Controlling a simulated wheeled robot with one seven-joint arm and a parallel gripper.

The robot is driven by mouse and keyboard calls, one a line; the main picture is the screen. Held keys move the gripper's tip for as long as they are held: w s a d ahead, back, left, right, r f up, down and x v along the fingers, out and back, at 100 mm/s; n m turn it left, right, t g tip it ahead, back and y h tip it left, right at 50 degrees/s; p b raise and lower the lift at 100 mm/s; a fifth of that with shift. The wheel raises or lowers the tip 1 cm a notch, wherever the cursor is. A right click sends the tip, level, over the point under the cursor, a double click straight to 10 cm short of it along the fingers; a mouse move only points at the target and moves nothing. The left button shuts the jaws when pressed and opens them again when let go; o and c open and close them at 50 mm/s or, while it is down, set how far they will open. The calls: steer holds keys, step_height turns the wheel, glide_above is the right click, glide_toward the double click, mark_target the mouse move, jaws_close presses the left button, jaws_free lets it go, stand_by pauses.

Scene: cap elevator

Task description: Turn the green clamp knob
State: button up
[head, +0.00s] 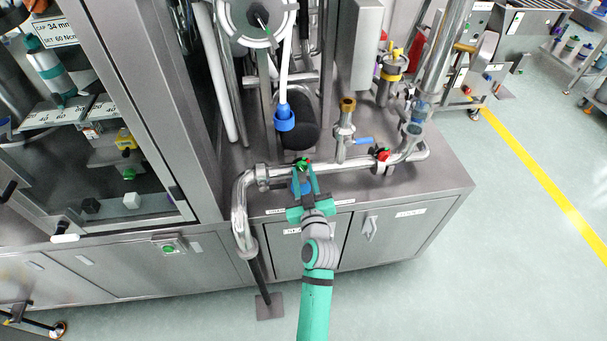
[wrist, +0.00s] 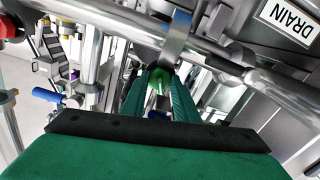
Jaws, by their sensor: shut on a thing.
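The green clamp knob (head: 303,163) sits on the steel pipe (head: 335,166) that runs across the front of the cabinet top. In the wrist view the green knob (wrist: 158,78) lies between the tips of my green fingers. My gripper (head: 303,178) reaches up to the pipe from the front and is shut on the knob. The fingers (wrist: 160,82) hide the knob's sides, so how far it is turned cannot be told.
A red knob (head: 382,154) sits on the same pipe to the right. A blue-handled valve (head: 362,141) stands behind the pipe. A black cylinder (head: 298,122) lies behind my gripper. A DRAIN label (wrist: 287,20) shows at the wrist view's upper right.

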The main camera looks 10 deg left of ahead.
steer(key=m, duration=0.3)
steer(key=shift+m, duration=2.6)
steer(key=o, duration=1.1)
steer(key=shift+c, duration=0.2)
steer(key=v, duration=1.1)
